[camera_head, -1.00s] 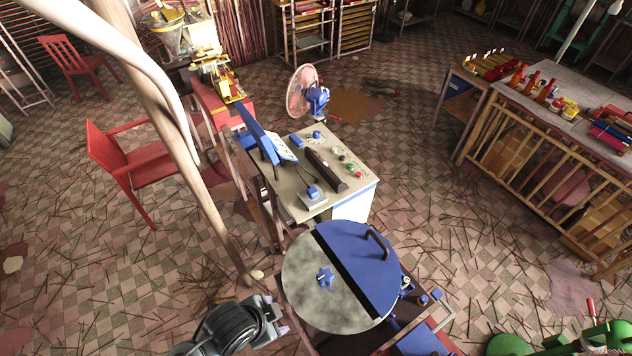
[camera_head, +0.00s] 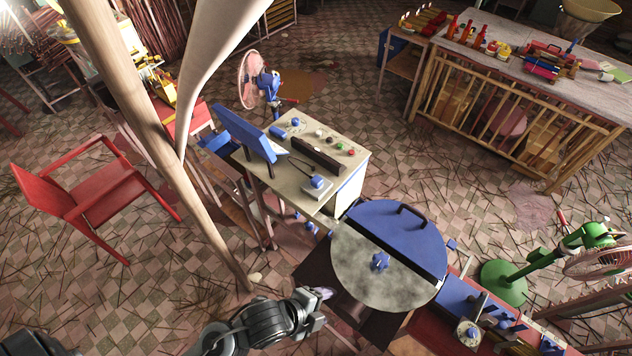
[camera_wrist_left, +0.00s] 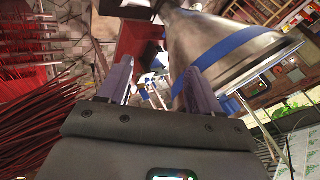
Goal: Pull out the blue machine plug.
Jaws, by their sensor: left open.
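On the cream control table (camera_head: 345,150), a small blue piece (camera_head: 317,182) sits on a pale box with a thin dark cable running to it. It looks like a plug, but it is too small to be sure. Another blue-topped pale box (camera_head: 468,332) stands at the lower right. My left gripper (camera_head: 325,304) is open and empty at the lower middle, beside the round drum with the blue half lid (camera_head: 388,262) and apart from both boxes. In the left wrist view its two fingers (camera_wrist_left: 158,86) stand apart, with the metal drum to their right. My right gripper is not in view.
A blue panel (camera_head: 245,132) rises from the table's left side. A wooden pole (camera_head: 150,120) stands at left near a red chair (camera_head: 95,195). A green stand fan (camera_head: 505,280) is at right. Open tiled floor lies between the machines and the slatted workbench (camera_head: 510,120).

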